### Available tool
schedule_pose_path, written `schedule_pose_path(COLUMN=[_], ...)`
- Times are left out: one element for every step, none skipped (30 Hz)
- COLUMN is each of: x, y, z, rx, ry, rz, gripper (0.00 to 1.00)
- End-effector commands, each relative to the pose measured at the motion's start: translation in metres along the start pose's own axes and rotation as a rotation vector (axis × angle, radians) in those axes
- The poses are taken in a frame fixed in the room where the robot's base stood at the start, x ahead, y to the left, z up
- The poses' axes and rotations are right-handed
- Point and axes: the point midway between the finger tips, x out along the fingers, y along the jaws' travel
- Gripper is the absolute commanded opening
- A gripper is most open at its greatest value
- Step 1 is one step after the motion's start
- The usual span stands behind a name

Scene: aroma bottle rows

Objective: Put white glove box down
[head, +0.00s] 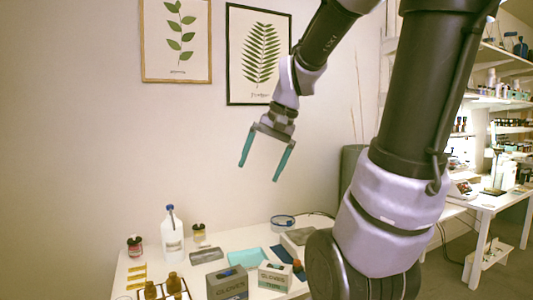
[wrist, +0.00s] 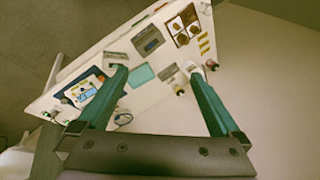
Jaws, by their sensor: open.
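The white glove box (head: 275,278) stands upright on the white table (head: 128,270) near its front edge, right of a grey glove box (head: 228,284). In the wrist view the white glove box (wrist: 115,58) shows small beside the tip of the left finger, which may cover part of it. My gripper (head: 259,172) is open and empty, high above the table and well apart from every object. Its two teal fingers are spread wide in the wrist view (wrist: 158,72).
A teal tray (head: 247,258), a grey block (head: 207,254), a white bottle (head: 172,240) and small jars stand behind the boxes. Brown bottles (head: 173,284) sit at front left. A pale box (head: 299,236) and a glass dish (head: 283,222) are at back right. Shelves stand far right.

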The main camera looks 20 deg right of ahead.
Motion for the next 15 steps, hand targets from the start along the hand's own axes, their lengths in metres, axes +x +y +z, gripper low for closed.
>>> schedule_pose_path(x=[-0.013, -0.019, -0.026, -0.031, -0.035, -0.041, -0.044, -0.046, -0.049, -0.051, -0.052, -0.053, -0.054, -0.054, -0.054], y=[-0.002, -0.002, -0.002, -0.002, -0.001, 0.0, 0.0, 0.001, 0.001, 0.002, 0.002, 0.003, 0.003, 0.003, 0.003], z=[0.013, 0.019, 0.026, 0.031, 0.035, 0.04, 0.044, 0.046, 0.049, 0.051, 0.052, 0.053, 0.054, 0.054, 0.054], rx=[-0.053, -0.077, -0.109, -0.131, -0.149, -0.171, -0.186, -0.198, -0.212, -0.22, -0.225, -0.23, -0.232, -0.234, -0.234], ry=[0.053, 0.08, 0.117, 0.14, 0.162, 0.189, 0.206, 0.221, 0.237, 0.247, 0.254, 0.261, 0.264, 0.266, 0.267], rz=[-0.01, -0.014, -0.021, -0.025, -0.03, -0.036, -0.041, -0.045, -0.05, -0.052, -0.054, -0.056, -0.057, -0.057, -0.057], gripper=[1.0, 1.0, 1.0, 1.0, 1.0, 1.0, 1.0, 1.0, 1.0, 1.0, 1.0, 1.0, 1.0, 1.0, 1.0])
